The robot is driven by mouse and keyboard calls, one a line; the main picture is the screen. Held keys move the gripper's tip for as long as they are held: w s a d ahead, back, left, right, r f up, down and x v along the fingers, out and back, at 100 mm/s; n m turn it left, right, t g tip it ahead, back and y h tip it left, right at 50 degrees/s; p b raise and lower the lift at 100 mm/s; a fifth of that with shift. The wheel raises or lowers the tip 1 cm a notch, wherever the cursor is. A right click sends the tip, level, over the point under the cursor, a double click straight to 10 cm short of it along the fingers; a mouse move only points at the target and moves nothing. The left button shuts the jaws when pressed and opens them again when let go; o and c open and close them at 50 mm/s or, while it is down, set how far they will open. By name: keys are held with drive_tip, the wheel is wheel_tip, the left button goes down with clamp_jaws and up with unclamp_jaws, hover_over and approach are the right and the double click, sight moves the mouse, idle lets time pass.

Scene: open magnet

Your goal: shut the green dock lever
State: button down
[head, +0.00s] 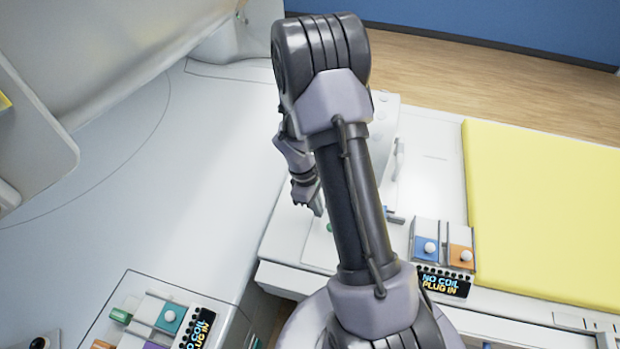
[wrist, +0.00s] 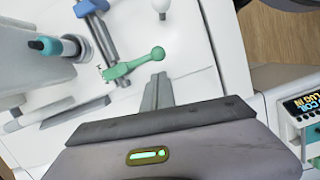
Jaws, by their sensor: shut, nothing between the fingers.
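The green dock lever (wrist: 132,64) shows in the wrist view as a flat arm with a round ball at its right end. It lies beside a grey bar on a white surface. In the head view only a small green bit (head: 330,227) shows beside my arm, which hides the rest. My gripper (wrist: 158,82) is shut and empty, its fingertips just below the lever's ball end in the wrist view. I cannot tell whether they touch it. In the head view my gripper (head: 317,207) hangs over the white table section, left of my forearm.
A blue-ended grey lever (wrist: 88,10) and a white knob (wrist: 161,6) stand near the green lever. A teal-and-dark cylinder (wrist: 52,46) is at left. A panel with blue and orange sockets (head: 428,247) and a yellow pad (head: 545,200) lie to the right.

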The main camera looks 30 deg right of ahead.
drive_tip(key=p+v, duration=0.1)
drive_tip(key=v, duration=1.1)
drive_tip(key=shift+p, duration=0.4)
drive_tip(key=shift+a, duration=0.1)
